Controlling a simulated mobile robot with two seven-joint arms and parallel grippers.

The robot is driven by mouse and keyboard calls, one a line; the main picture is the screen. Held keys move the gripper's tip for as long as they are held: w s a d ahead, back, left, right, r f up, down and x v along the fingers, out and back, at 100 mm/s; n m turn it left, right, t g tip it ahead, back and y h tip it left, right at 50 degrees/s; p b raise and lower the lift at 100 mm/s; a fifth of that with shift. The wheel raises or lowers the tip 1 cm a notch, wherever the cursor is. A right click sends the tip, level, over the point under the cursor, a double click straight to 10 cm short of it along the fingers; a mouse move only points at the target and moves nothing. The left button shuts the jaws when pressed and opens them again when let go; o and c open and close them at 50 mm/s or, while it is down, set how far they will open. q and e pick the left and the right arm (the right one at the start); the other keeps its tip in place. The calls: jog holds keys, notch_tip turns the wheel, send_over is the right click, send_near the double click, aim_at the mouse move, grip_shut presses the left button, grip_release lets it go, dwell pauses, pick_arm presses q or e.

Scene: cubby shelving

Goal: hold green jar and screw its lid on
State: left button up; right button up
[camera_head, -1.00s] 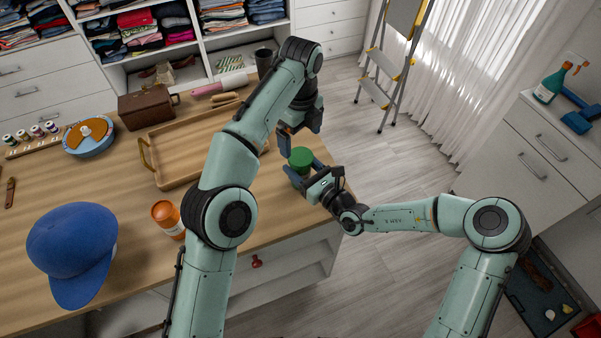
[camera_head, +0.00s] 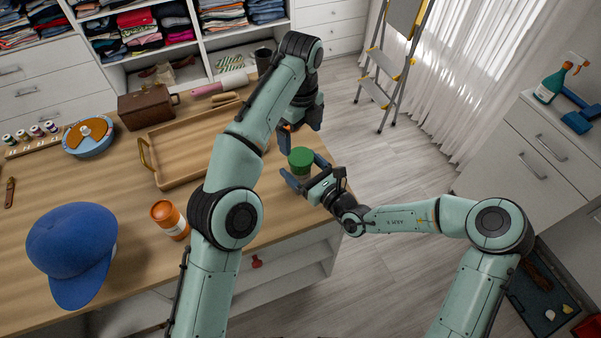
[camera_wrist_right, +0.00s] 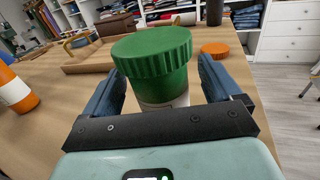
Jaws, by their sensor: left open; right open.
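The green jar stands upright on the wooden table near its right end. Its ridged green lid (camera_head: 301,157) sits on top; I cannot tell how tightly. In the right wrist view the lid (camera_wrist_right: 150,47) is large and close, with the green jar body (camera_wrist_right: 166,82) and a pale band below it. My right gripper (camera_head: 308,175) is open, its two blue fingers on either side of the jar; it also shows in the wrist view (camera_wrist_right: 160,85). My left gripper (camera_head: 299,138) is open, pointing down just above and behind the lid, apart from it.
A wooden tray (camera_head: 172,184) lies left of my left gripper. An orange bottle (camera_head: 168,216) and a blue cap (camera_head: 70,250) are further left. An orange disc (camera_wrist_right: 215,48) lies behind the jar in the wrist view. The table's right edge is close to the jar.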

aim_at(301, 159)
pick_arm(q)
jog(key=f, duration=0.1)
jog(key=f+b, duration=0.1)
jog(key=shift+s+f, duration=0.35)
jog(key=shift+s, duration=0.05)
pick_arm(e)
jog(key=v, duration=1.1)
jog(key=shift+s+d+f, duration=0.1)
jog(key=shift+s+d, duration=0.1)
pick_arm(q)
jog(key=shift+b, duration=0.3)
pick_arm(e)
jog(key=shift+s+d, duration=0.4)
jog(key=shift+s, duration=0.15)
pick_arm(q)
jog(key=shift+f, duration=0.1)
